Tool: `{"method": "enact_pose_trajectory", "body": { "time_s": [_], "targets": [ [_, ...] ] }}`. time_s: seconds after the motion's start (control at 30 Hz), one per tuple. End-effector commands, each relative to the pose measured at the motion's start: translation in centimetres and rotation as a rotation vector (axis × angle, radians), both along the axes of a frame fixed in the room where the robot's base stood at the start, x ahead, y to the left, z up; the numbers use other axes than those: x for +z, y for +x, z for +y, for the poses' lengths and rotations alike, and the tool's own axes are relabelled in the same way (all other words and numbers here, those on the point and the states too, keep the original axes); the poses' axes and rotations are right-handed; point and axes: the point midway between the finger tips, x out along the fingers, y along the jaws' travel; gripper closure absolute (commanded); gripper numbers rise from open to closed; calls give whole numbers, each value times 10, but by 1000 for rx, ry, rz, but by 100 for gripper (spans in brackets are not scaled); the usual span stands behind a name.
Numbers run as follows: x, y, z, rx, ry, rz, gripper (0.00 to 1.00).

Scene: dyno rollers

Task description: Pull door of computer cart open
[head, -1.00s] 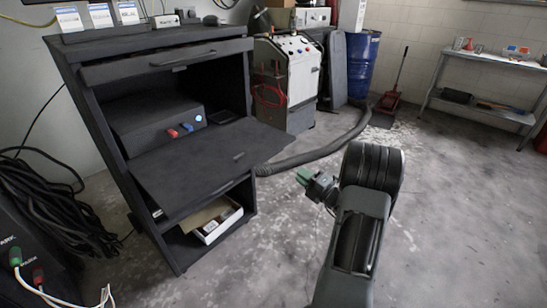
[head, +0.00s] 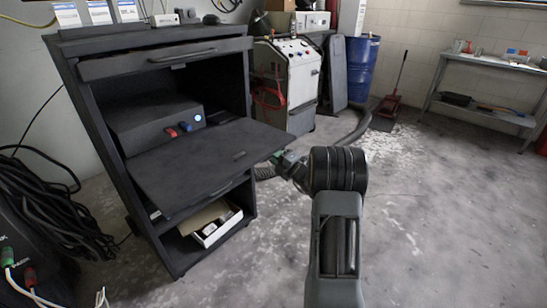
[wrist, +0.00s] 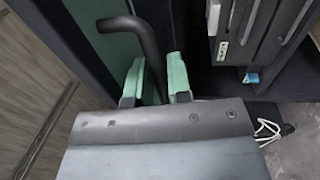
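My gripper (head: 281,158) is at the panel's right corner in the head view. In the wrist view its two green fingers (wrist: 157,78) stand apart, one on each side of a dark curved handle bar (wrist: 147,42). I see no clear pinch on the bar. The lower part of the bar is hidden behind my gripper's body.
A drawer (head: 165,65) is above the opening, and a white box (head: 213,222) lies on the cart's lower shelf. A grey machine (head: 290,88), a blue barrel (head: 361,68) and a floor hose (head: 350,137) are behind. Open floor (head: 430,220) lies at right.

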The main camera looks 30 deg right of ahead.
Motion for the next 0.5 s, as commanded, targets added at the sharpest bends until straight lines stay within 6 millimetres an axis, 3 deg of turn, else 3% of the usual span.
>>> {"method": "enact_pose_trajectory", "body": {
  "time_s": [0.37, 0.5],
  "targets": [
    [1, 3, 1, 0, 0, 0, 82],
    [1, 3, 1, 0, 0, 0, 95]
  ]
}}
